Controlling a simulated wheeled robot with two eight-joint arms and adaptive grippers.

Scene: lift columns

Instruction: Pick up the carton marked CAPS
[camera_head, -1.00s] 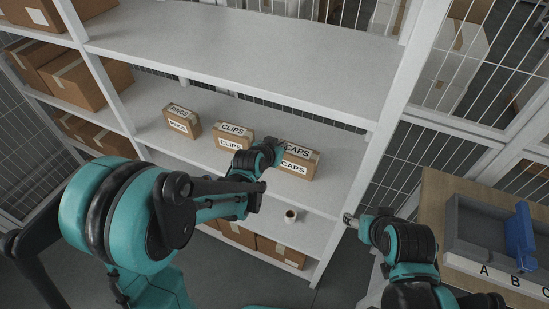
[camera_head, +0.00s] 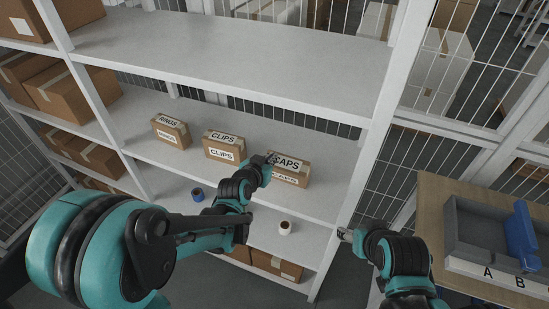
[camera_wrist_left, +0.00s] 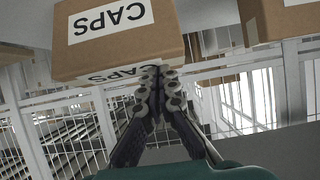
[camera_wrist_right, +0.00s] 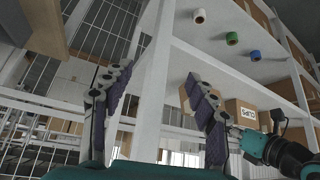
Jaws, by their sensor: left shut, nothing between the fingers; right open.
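The carton marked CAPS (camera_head: 297,171) is a brown box with white labels, at the right end of a row on the middle shelf. My left gripper (camera_head: 270,159) is at its left side in the head view and hides part of its labels. In the left wrist view, the carton (camera_wrist_left: 125,38) is upside down, just beyond the closed fingertips (camera_wrist_left: 160,74). The fingers are together with nothing between them; I cannot tell whether they touch the carton. My right gripper (camera_head: 343,233) is open and empty, right of the shelf; its spread fingers show in the right wrist view (camera_wrist_right: 155,82).
Cartons marked CLIPS (camera_head: 225,147) and RINGS (camera_head: 171,132) stand left of CAPS. A white spool-like item (camera_head: 285,228) and a blue one (camera_head: 198,195) stand on the shelf below. A shelf upright (camera_head: 350,190) is right of CAPS. A table (camera_head: 440,190) with a grey tray stands at right.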

